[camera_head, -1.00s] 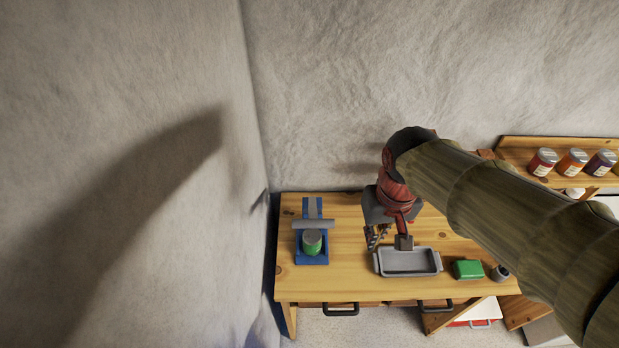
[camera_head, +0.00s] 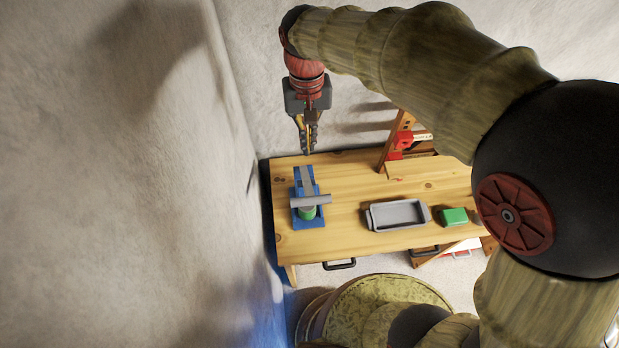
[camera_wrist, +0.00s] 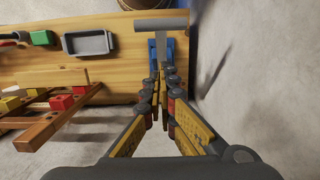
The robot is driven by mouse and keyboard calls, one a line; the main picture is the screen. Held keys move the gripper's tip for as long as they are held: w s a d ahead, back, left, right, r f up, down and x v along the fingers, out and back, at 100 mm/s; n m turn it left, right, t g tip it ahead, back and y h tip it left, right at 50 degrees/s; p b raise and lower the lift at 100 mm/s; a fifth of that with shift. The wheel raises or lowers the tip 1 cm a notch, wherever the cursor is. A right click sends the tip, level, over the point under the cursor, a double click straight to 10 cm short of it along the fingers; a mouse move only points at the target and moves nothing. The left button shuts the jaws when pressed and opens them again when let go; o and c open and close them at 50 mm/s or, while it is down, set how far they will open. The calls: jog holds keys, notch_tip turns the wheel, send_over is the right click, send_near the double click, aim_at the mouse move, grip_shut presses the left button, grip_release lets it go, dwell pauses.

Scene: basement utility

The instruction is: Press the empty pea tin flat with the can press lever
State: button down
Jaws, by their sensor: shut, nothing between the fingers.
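The can press stands at the left end of the wooden table, with a blue base (camera_head: 297,218), a grey lever (camera_head: 306,178) and a grey crossbar (camera_head: 318,200). In the wrist view the crossbar (camera_wrist: 162,24) and blue base (camera_wrist: 152,50) lie beyond my fingers; I cannot make out the tin there. My gripper (camera_head: 307,151) is shut and empty, pointing down above the back of the press. Contact with the lever is not visible.
A grey tray (camera_head: 369,217) and a green block (camera_head: 454,216) are on the table (camera_head: 345,187) to the right. A wooden rack (camera_wrist: 58,115) with coloured blocks stands behind the table's right part. The left wall (camera_head: 170,200) is close to the press.

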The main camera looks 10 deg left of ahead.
jog(key=p, duration=0.3)
send_over(311, 193)
jog(key=w, duration=0.1)
notch_tip(311, 193, down, 12)
jog(key=shift+a+r, duration=0.1)
jog(key=shift+s+f, duration=0.1)
jog(key=shift+f, duration=0.2)
